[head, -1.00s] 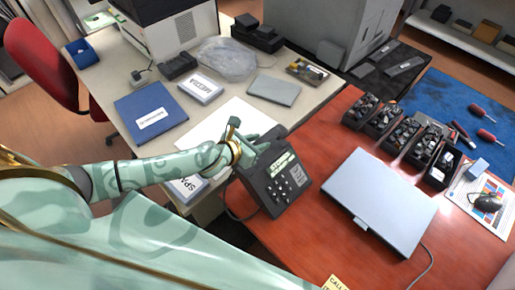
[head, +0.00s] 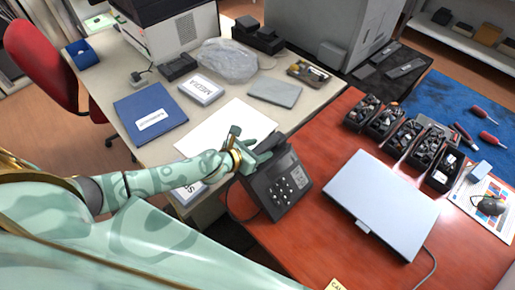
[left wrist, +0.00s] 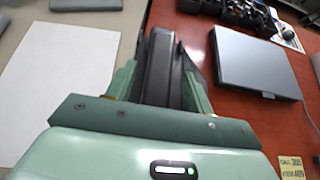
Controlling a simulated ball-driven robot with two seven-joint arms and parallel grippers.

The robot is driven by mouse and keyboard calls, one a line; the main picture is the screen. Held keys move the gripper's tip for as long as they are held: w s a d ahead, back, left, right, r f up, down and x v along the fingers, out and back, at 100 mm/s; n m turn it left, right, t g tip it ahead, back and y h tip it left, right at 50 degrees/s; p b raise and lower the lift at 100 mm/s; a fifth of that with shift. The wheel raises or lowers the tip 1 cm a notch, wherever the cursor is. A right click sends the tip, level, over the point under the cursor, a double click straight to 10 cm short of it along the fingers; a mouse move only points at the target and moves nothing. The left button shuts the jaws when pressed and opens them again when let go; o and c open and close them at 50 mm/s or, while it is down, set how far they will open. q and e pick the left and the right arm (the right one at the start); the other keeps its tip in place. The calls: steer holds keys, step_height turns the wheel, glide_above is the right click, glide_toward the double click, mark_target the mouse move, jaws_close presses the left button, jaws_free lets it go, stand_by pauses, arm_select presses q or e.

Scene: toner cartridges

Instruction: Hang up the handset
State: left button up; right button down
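The dark desk phone (head: 277,188) sits on the near left part of the red-brown desk. Its small screen is grey, and its keypad faces up. The dark handset (left wrist: 159,68) lies along the phone's left side and appears to rest in its cradle. My left gripper (head: 250,146) is over the handset, with its two green fingers spread apart. In the left wrist view the fingers (left wrist: 163,88) stand on either side of the handset and look open around it. The gripper hides part of the handset in the head view. My right gripper is not in view.
A silver closed laptop (head: 382,203) lies right of the phone. Black trays (head: 402,138) of small parts stand behind it. A white sheet (head: 222,128), a blue binder (head: 150,112) and a grey folder (head: 274,92) lie on the pale desk. A cord runs from the phone.

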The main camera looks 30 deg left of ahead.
arm_select(q)
steer(key=shift+r, duration=0.15)
steer(key=shift+s+a+r, duration=0.1)
steer(key=shift+s+r, duration=0.05)
steer(key=shift+s, duration=0.05)
steer(key=p+v, duration=0.1)
steer(key=v, duration=1)
steer(key=shift+s+p, duration=0.2)
steer(key=shift+p, duration=0.15)
steer(key=shift+a, duration=0.1)
